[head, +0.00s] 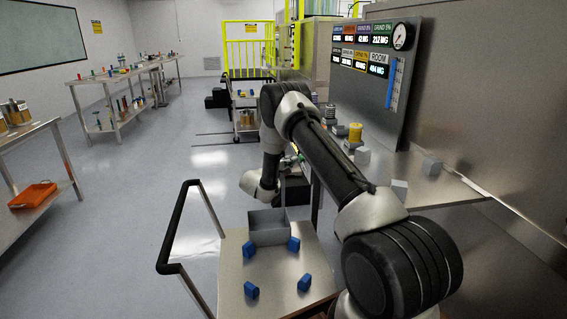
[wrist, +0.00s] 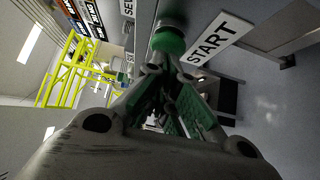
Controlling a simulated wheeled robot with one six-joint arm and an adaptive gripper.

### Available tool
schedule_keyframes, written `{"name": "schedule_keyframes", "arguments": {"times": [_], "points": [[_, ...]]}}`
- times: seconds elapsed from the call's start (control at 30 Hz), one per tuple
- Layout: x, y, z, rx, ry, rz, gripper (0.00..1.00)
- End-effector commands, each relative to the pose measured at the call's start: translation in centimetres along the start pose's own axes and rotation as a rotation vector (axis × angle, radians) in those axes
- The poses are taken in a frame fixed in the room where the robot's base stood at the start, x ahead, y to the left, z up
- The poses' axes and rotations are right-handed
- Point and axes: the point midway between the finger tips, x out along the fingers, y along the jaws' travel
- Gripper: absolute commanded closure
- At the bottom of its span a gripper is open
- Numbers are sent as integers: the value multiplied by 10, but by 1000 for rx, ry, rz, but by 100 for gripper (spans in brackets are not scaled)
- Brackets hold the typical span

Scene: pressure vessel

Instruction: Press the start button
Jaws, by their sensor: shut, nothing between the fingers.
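The green start button (wrist: 168,42) shows at the top middle of the wrist view. A white label reading START (wrist: 215,40) is just to the right of it. My gripper (wrist: 172,65) is shut and empty, with its fingertips right at the face of the button. I cannot tell whether they touch it or stop just short. In the head view my own arm hides the button and most of the gripper.
A gauge panel (head: 372,75) stands at the right above a steel bench (head: 440,188) with grey blocks and a yellow spool (head: 355,132). A cart (head: 275,275) with a grey box (head: 268,228) and several blue blocks is in front.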

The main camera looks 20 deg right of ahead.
Motion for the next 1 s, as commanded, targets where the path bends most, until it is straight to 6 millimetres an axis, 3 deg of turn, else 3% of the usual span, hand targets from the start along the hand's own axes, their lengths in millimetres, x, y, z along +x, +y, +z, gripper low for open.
{"name": "schedule_keyframes", "arguments": {"times": [0.37, 0.57, 0.87, 1.0], "points": [[2, 0, 2, 0, 0, 0, 100], [15, 0, 15, 0, -2, -1, 100], [15, 0, 17, 1, -8, -1, 100], [8, 0, 8, 1, -7, 0, 100]]}}
